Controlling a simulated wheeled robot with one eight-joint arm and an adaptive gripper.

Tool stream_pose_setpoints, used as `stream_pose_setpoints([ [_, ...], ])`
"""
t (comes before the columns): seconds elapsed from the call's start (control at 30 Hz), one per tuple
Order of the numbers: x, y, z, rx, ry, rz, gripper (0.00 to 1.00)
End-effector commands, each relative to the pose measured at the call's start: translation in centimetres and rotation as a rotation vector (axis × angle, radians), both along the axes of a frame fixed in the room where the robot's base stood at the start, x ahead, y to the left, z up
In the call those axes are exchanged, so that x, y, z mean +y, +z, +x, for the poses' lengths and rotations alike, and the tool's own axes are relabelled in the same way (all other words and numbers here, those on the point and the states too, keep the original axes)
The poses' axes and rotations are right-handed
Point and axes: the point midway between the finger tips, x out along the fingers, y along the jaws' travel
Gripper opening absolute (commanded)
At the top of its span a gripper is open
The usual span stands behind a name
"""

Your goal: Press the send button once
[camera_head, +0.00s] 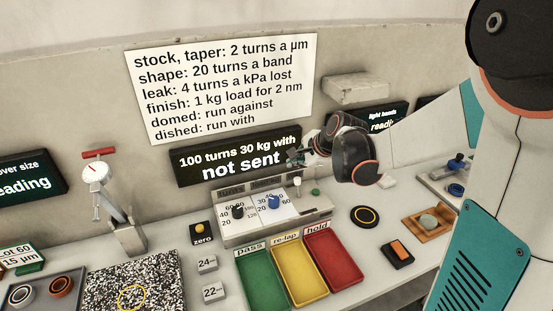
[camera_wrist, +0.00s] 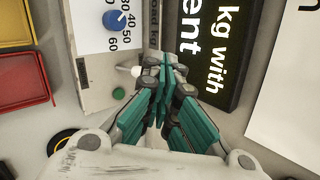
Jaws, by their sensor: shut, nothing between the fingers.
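A small green button (camera_head: 315,191) sits at the right end of the grey control console (camera_head: 240,236); no send label is legible on it. In the wrist view the green button (camera_wrist: 119,93) lies left of my fingers, uncovered. A lever with a white knob (camera_head: 297,181) stands just left of it in the head view. The black display (camera_head: 187,171) behind the console reads "100 turns 30 kg with not sent". My gripper (camera_head: 293,158) is shut and empty, above the console's right part and in front of the display. It also shows in the wrist view (camera_wrist: 165,62), apart from the button.
The console carries a black knob (camera_head: 237,212) and a blue knob (camera_head: 273,202). Green (camera_head: 263,303), yellow (camera_head: 300,298) and red (camera_head: 338,284) trays lie in front. A yellow zero button (camera_head: 199,228) stands left. A black box with an orange switch (camera_head: 398,251) lies right.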

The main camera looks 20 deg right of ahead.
Motion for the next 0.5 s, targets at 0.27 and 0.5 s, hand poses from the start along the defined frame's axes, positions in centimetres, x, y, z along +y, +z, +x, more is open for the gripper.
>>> stream_pose_setpoints([
  [0.27, -6.0, -4.2, 3.3, -0.002, -0.214, 0.199, 0.00],
  [0.5, -8.5, -6.1, 4.2, -0.005, -0.302, 0.287, 0.00],
])
